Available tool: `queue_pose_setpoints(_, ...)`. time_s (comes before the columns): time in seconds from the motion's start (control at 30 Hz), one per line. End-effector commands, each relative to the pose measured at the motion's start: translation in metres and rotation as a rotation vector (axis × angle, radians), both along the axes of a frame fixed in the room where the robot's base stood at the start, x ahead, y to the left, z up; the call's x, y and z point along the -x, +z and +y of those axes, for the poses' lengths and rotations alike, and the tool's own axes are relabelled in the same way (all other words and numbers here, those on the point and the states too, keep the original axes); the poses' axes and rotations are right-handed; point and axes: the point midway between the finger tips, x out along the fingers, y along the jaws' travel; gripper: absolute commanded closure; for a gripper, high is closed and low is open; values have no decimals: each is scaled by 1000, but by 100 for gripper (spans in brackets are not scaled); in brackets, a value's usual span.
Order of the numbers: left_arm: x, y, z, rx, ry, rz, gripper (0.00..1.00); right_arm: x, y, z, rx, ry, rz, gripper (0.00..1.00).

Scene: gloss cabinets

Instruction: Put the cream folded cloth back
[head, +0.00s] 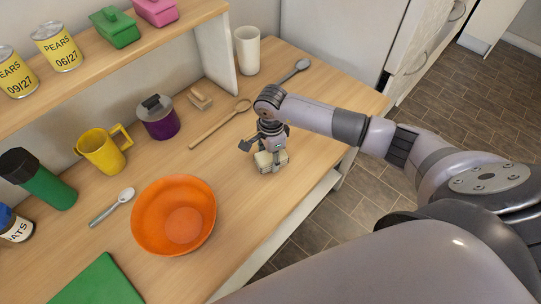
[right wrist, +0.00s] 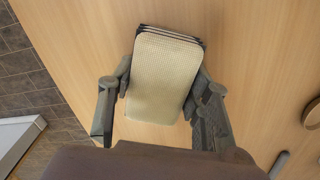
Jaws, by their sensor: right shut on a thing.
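The cream folded cloth (right wrist: 162,75) lies between the two fingers of my right gripper (right wrist: 160,95) in the right wrist view, its layered edge at the top with dark lines between the folds. In the head view the cloth (head: 270,160) shows under my right gripper (head: 268,150) near the front edge of the wooden counter (head: 250,190). The gripper is shut on it, one finger on each side. I cannot tell whether the cloth touches the counter. My left gripper is in neither view.
An orange bowl (head: 174,214) stands left of the cloth. A wooden spoon (head: 220,123), a purple pot (head: 158,117), a yellow jug (head: 103,150) and a white cup (head: 247,50) stand or lie behind. A raised shelf (head: 110,62) holds cans and butter dishes. Bare counter surrounds the cloth.

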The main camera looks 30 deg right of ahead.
Motion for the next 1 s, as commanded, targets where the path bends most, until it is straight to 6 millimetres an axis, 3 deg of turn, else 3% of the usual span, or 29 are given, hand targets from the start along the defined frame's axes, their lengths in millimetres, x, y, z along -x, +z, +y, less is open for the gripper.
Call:
queue_pose_setpoints(0.4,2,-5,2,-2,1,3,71,0,-8,0,-1,1,-2,81)
queue_pose_setpoints(0.43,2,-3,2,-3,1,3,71,0,-6,0,-1,0,-2,54)
queue_pose_setpoints(0.7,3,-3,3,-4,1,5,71,0,-6,0,-1,0,-1,36)
queue_pose_setpoints(1.0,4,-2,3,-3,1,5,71,0,-5,0,-1,0,-1,35)
